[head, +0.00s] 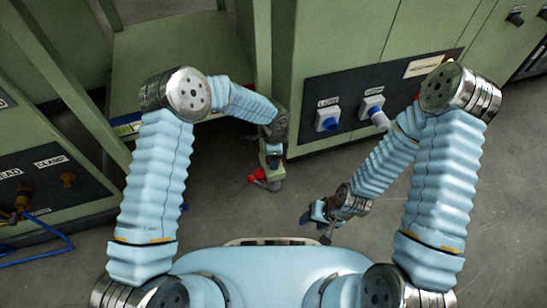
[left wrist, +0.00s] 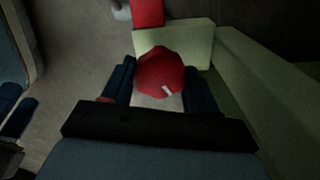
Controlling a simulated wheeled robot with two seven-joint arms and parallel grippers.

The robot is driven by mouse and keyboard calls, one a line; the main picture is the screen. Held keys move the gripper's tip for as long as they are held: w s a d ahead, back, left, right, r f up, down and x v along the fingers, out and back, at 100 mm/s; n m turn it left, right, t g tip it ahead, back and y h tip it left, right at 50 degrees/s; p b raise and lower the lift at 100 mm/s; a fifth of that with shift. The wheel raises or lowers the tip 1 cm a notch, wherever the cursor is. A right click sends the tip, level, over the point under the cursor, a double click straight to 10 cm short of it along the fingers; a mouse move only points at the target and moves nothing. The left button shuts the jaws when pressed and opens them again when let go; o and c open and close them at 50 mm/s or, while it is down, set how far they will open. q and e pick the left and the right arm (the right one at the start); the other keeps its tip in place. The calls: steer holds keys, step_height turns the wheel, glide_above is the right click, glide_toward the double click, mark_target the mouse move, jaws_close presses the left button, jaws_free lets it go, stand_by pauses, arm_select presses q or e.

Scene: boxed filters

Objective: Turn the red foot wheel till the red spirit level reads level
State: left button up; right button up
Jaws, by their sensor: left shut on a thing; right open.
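The red foot wheel (left wrist: 160,72) shows in the left wrist view as a round knob with a short white mark near its lower right. It lies between the two dark fingers of my left gripper (head: 272,158), which is shut on it. A red rectangular piece (left wrist: 147,12) shows beyond it at the top edge; I cannot tell whether it is the spirit level, and no bubble is readable. In the head view a small red part (head: 257,175) shows beside the left gripper, low by the cabinet corner. My right gripper (head: 319,214) is open and empty above the floor.
A pale green block (left wrist: 195,42) is just beyond the wheel. The green cabinet (head: 340,40) with a dark panel and blue-and-white sockets (head: 327,119) stands close to the right of the left gripper. A blue cable (head: 45,255) lies at lower left. The grey floor (head: 225,185) between is mostly clear.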

arm_select(q)
steer(key=m, duration=0.5)
steer(key=shift+m+b, duration=0.3)
steer(key=shift+b, duration=0.1)
steer(key=m, duration=0.5)
steer(key=shift+m, duration=0.3)
steer(key=o, duration=1)
steer(key=shift+o, duration=0.2)
step_height(320, 180, up, 14)
steer(key=p, duration=0.2)
steer(key=shift+f, duration=0.1)
